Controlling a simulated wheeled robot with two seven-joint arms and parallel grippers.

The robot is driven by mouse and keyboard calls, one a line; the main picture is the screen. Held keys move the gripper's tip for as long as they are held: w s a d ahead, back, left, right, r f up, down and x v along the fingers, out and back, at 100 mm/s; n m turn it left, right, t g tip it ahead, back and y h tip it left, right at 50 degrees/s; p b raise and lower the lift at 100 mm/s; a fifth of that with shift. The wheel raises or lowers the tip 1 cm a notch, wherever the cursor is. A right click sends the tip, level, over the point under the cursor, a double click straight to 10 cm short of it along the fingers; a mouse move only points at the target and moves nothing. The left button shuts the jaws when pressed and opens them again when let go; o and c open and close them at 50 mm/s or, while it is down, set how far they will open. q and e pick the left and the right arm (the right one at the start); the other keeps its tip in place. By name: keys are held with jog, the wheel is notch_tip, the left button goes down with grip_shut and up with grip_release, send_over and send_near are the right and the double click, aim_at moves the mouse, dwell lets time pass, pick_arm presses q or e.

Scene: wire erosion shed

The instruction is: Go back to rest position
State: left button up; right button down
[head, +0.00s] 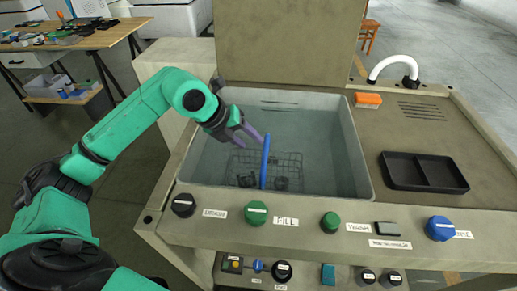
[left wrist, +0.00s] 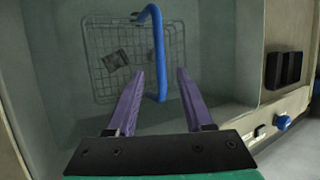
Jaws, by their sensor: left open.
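My left gripper (head: 250,134) reaches over the machine's open tank (head: 345,150) with its two purple fingers apart. A blue bar (head: 265,165) stands upright in the tank beside the fingers. In the left wrist view the blue bar (left wrist: 158,50) has a bent top and lies beyond the fingertips. A wire basket (head: 285,165) sits in the tank with small dark parts in it. My right gripper is not in view.
The tank's front panel carries a black knob (head: 183,205), green knobs (head: 256,213) and a blue knob (head: 439,228). A black two-part tray (head: 424,172), an orange block (head: 368,100) and a white curved pipe (head: 392,62) are on the right deck. A wooden workbench (head: 75,40) stands at the back left.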

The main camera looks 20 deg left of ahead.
pick_arm(q)
jog(key=shift+v, duration=1.05)
